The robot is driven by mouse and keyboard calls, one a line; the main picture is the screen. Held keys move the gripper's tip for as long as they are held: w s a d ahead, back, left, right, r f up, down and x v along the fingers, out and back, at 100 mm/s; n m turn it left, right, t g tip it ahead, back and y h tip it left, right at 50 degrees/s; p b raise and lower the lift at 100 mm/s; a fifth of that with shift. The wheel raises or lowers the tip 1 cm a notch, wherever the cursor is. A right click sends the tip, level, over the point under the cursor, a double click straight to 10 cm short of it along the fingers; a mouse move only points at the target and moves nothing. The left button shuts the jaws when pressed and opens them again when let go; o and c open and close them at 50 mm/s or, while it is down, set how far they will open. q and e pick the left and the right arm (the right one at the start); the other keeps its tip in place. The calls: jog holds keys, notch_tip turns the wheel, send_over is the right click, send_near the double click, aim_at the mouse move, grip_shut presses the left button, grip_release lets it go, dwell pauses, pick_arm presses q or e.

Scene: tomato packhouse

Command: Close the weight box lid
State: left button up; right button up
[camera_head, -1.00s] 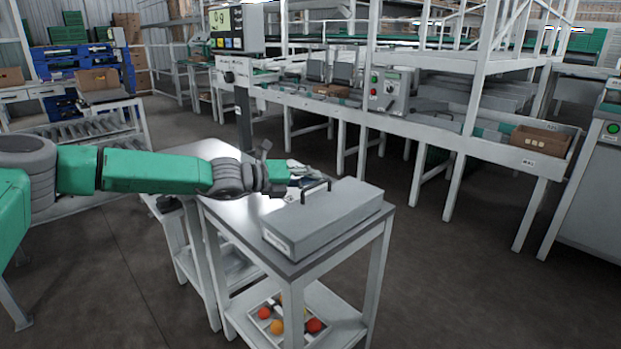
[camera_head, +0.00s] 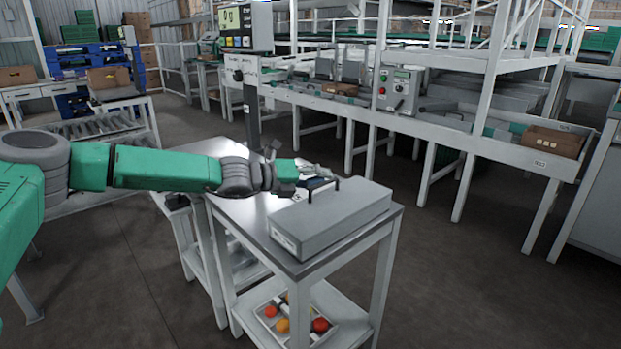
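The weight box (camera_head: 330,224) is a long light-grey case with a dark handle on top. It lies on the near right part of the steel table (camera_head: 228,216), and its lid looks shut. My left gripper (camera_head: 318,176) reaches in from the left, just behind the box near the handle. It looks dark and small, and I cannot tell whether its fingers are apart or touching the handle. My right gripper is not in view.
A scale display (camera_head: 243,27) stands on a post behind the table. A tray of tomatoes (camera_head: 285,321) sits on the lower shelf. A conveyor line with a control box (camera_head: 398,90) runs behind at the right. Floor is open at the right.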

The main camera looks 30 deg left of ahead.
pick_arm(q)
jog(key=v, duration=1.1)
jog(key=shift+s+a, duration=0.2)
jog(key=shift+s, duration=0.15)
jog(key=shift+d, duration=0.1)
jog(key=shift+a+f, duration=0.1)
jog(key=shift+a, duration=0.15)
